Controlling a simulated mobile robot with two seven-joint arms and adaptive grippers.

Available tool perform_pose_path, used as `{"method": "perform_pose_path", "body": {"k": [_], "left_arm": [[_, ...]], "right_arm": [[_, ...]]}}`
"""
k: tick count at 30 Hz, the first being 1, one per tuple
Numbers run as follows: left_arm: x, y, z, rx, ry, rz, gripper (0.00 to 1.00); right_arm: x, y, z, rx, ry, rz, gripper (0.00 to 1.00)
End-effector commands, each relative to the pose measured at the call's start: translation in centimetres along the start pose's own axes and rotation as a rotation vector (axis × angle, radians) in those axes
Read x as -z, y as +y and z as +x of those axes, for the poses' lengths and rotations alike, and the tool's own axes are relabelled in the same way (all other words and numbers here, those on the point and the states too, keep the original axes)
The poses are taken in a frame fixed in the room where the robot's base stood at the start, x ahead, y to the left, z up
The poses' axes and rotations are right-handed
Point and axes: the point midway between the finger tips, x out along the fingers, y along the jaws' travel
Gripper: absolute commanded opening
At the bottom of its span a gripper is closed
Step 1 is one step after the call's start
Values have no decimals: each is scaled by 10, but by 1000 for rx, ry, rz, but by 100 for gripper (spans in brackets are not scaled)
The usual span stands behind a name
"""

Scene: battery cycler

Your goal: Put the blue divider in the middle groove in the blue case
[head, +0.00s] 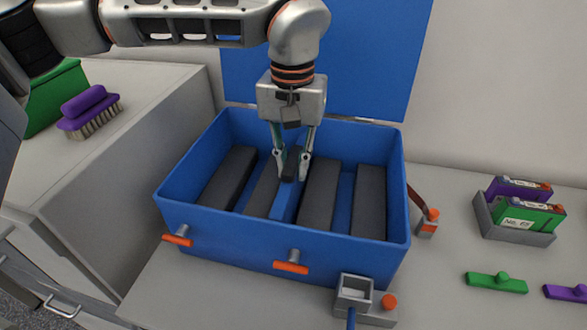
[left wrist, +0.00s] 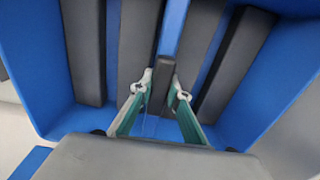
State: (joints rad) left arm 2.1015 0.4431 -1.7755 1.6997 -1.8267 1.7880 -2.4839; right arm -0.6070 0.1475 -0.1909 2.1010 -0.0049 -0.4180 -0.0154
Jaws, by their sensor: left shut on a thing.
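The blue case (head: 230,242) stands open on the bench, with several dark grey blocks (head: 320,194) side by side inside. My left gripper (head: 291,168) is inside the case, pointing down, shut on the dark grip of the blue divider (head: 284,203). The divider stands between the two middle blocks, in line with the middle gap. The left wrist view also shows the dark grip between my left fingertips (left wrist: 163,82), with a blue strip running on beyond it. The divider's lower edge and the groove are hidden, so I cannot tell how deep it sits. My right gripper is out of view.
The case's blue lid (head: 350,60) stands up behind it. Orange latches (head: 291,267) stick out in front. A grey holder (head: 512,232) with purple and green packs stands at right, near a green handled bar (head: 496,282). A purple brush (head: 90,112) lies at left.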

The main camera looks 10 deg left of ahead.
Motion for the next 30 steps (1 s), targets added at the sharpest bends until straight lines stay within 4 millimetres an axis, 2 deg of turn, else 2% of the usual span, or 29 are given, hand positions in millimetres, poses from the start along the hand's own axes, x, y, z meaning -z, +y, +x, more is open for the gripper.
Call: {"method": "perform_pose_path", "body": {"k": [1,3,13,14,15,16,26,30], "left_arm": [[0,0,9,-1,-5,0,0],[0,0,13,-1,-2,-1,0],[0,0,13,0,1,0,0],[0,0,14,0,1,0,19],[0,0,14,0,1,0,29],[0,0,14,0,1,0,33],[0,0,14,0,0,0,33],[0,0,2,-1,3,-1,33]], "right_arm": [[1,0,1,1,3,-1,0],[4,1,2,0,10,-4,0],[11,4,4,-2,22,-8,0],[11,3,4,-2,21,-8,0],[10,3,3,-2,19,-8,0],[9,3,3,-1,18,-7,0],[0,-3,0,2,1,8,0],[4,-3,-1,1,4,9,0]]}}
